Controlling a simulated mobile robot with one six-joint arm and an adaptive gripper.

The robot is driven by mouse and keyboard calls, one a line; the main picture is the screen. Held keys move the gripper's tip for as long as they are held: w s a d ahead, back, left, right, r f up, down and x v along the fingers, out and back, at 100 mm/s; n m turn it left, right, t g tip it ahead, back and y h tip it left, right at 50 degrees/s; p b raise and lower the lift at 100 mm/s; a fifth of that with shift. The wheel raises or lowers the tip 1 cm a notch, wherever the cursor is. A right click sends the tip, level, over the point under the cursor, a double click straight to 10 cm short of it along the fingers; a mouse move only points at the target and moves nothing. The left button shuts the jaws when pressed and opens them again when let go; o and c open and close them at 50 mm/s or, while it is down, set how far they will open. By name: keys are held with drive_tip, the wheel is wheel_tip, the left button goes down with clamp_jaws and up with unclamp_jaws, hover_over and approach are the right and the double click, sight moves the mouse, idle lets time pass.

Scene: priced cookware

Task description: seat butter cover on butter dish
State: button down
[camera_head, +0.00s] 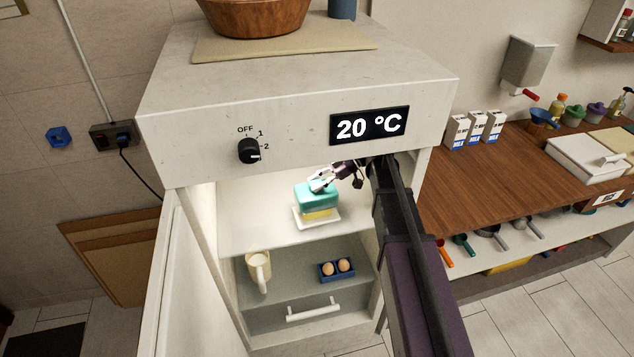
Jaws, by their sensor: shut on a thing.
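The butter cover (314,197) is a teal block-shaped lid inside the open fridge, in the head view. My gripper (321,181) is shut on the top of the cover, reaching in from the right. The butter dish (304,219) is a white plate on the upper shelf. Yellow butter (317,214) shows between the cover and the dish. The cover is over the butter, with its lower edge above the plate at the front. I cannot tell whether the cover touches the butter. The gripper's fingertips are small in this view.
The fridge door (180,275) stands open at the left. A cream jug (259,270) and a blue egg holder (338,270) are on the lower level. The upper shelf (250,225) has free room left of the dish. The fridge top is close above my gripper.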

sight(317, 194)
drive_tip(key=shift+f, duration=0.15)
drive_tip(key=shift+f+b, duration=1.3)
drive_tip(key=shift+b, duration=0.15)
drive_tip(key=shift+f+b, duration=0.85)
drive_tip(key=shift+b, duration=0.05)
idle(1.0)
drive_tip(key=shift+c, duration=1.7)
unclamp_jaws()
drive_tip(key=o, duration=0.3)
drive_tip(key=shift+o, duration=0.2)
drive_tip(key=shift+r, duration=0.15)
